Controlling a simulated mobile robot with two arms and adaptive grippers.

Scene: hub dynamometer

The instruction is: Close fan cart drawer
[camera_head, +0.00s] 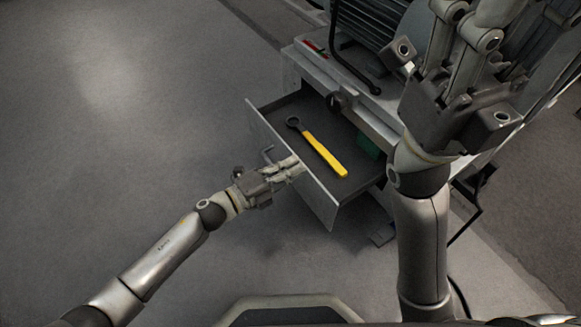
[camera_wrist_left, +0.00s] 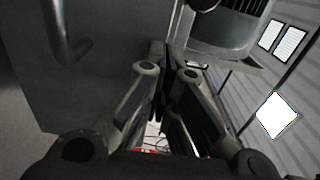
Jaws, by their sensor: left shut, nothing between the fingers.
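The fan cart drawer (camera_head: 252,115) stands pulled out from the grey cart (camera_head: 315,68). Its flat front panel faces left, with a bar handle (camera_head: 267,154) that also shows at the upper left of the left wrist view (camera_wrist_left: 68,35). A yellow-handled tool with a dark ring head (camera_head: 325,157) lies inside the drawer. My left gripper (camera_head: 298,165) is shut and empty at the drawer front, just beside the handle; whether it touches the panel is unclear. My right gripper (camera_head: 470,50) is raised close to the head camera, its fingertips not clearly visible.
A large ribbed motor (camera_head: 375,22) sits on top of the cart. A small red tool (camera_head: 314,47) lies on the cart top near its left edge. A green item (camera_head: 368,146) shows in the drawer's back right. The floor left of the drawer is clear.

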